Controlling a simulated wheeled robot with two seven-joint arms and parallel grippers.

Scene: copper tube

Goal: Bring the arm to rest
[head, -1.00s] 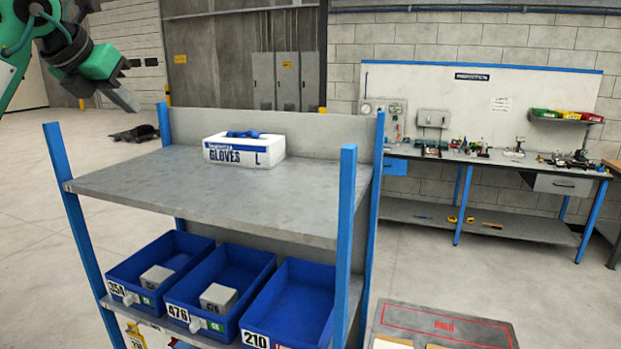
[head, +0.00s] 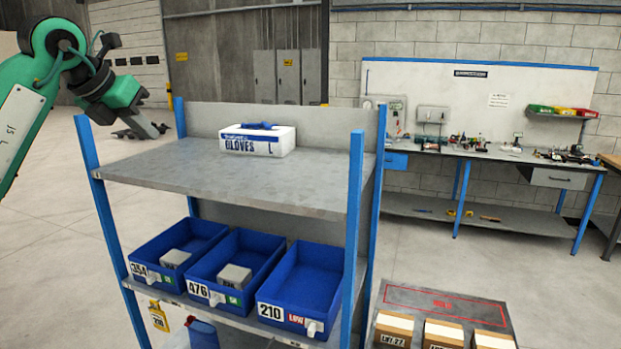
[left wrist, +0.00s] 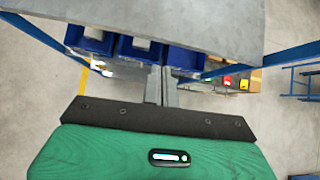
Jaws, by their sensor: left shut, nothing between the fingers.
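My left arm comes in from the left in the head view, green with dark joints. Its gripper (head: 138,122) points down and to the right, above and beyond the back left of the blue-posted shelf rack. In the left wrist view the two grey fingers (left wrist: 160,86) are together with nothing between them. The grey top shelf (left wrist: 200,22) shows past the fingertips, apart from them. My right gripper is in neither view.
The rack's top shelf (head: 200,180) holds a white gloves box (head: 258,141). Blue bins (head: 300,285) stand on the shelf below. A workbench (head: 480,155) is at the back right. Boxes (head: 443,333) sit on a dark mat (head: 450,302) at lower right. The floor at left is open.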

